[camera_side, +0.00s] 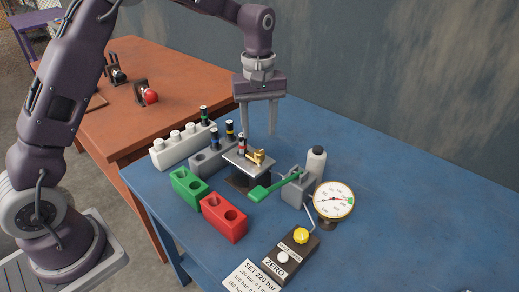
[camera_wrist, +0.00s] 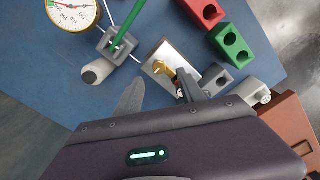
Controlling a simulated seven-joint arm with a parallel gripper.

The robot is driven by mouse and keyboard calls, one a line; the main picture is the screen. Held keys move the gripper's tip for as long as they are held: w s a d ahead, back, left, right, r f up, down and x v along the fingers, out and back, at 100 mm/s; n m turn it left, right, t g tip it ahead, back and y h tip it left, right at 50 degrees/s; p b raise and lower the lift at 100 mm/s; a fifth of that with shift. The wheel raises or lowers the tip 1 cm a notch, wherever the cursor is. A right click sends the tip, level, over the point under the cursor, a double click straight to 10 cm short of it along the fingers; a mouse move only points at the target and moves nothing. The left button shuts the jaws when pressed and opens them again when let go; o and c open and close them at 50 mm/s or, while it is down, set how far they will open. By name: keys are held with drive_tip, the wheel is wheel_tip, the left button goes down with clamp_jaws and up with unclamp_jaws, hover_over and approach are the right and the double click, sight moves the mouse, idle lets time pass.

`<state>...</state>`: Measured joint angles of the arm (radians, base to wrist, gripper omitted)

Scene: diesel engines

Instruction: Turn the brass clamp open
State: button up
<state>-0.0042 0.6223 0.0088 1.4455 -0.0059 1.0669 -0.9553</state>
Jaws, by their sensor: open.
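The brass clamp (camera_side: 257,157) sits on a bright metal plate (camera_side: 240,163) on top of a dark stand. In the wrist view, the brass clamp (camera_wrist: 162,68) lies just beyond my fingertips. A small upright part with a red and dark top (camera_side: 241,144) stands beside the clamp at the plate's left. My gripper (camera_side: 258,130) points down, open and empty, above and behind the plate. It also shows in the wrist view (camera_wrist: 160,90), one finger on each side of the picture's middle. I cannot tell the clamp's exact angle.
A pump with a green lever (camera_side: 270,189), a white bottle (camera_side: 316,162) and a gauge (camera_side: 333,200) stand right of the stand. Green (camera_side: 189,187) and red (camera_side: 223,217) blocks are in front. Racks (camera_side: 183,147) stand left. A control box (camera_side: 291,252) is at front right.

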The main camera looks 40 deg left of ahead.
sight(260, 151)
wheel_tip(260, 151, down, 8)
drive_tip(key=shift+w+r, duration=0.15)
drive_tip(key=shift+r, duration=0.05)
drive_tip(key=shift+c, duration=0.5)
clamp_jaws()
